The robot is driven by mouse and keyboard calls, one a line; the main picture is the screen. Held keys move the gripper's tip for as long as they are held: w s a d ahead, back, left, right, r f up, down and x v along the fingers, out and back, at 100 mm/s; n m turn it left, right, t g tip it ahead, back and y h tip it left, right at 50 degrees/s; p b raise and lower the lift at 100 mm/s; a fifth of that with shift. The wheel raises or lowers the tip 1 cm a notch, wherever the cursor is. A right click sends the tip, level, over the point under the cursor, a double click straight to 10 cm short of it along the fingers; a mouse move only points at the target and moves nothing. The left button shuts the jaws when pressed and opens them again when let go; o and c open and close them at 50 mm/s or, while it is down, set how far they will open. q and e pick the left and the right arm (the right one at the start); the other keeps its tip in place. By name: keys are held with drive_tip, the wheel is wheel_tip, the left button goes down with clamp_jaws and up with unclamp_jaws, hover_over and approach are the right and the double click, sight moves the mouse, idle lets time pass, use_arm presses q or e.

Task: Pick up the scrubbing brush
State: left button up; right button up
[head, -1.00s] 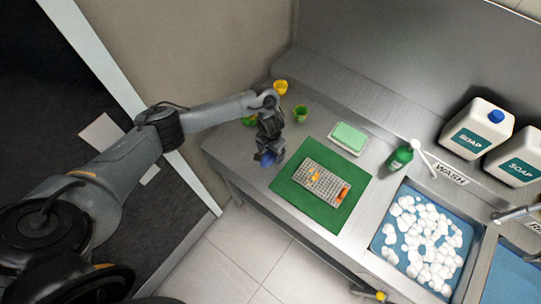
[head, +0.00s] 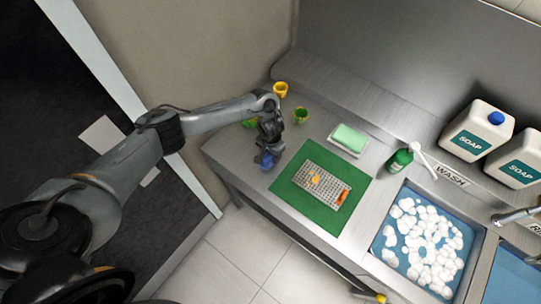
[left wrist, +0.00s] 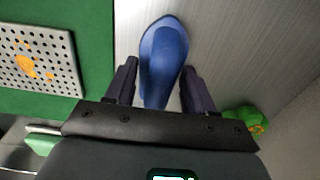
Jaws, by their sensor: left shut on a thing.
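My left gripper (head: 268,154) is low over the left end of the steel counter, left of the green mat. A white long-handled tool that looks like a scrubbing brush (head: 424,158) leans near the green bottle, well to the right of the gripper. My right gripper is not in view.
A perforated tray (head: 328,182) with orange bits lies on the green mat (head: 300,203). Behind stand a yellow cup (head: 280,89), a green cup (head: 301,115) and a green sponge (head: 349,138). A green bottle (head: 399,160) stands beside the foamy sink (head: 378,255). Soap jugs (head: 476,130) are at right.

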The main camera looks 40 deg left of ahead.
use_arm(q)
drive_tip(key=shift+r, duration=0.15)
drive_tip(key=shift+r, duration=0.6)
drive_tip(key=r, duration=0.2)
drive_tip(key=d+r+p, duration=0.1)
drive_tip(key=shift+w+d+r, duration=0.2)
drive_tip(key=shift+r, duration=0.2)
drive_tip(key=w+d+r+p, duration=0.2)
drive_tip(key=d+r, duration=0.3)
drive_tip(key=d, duration=0.5)
drive_tip(key=shift+w+r+p, duration=0.25)
drive_tip(key=shift+r+p, duration=0.1)
drive_tip(key=shift+p, duration=0.15)
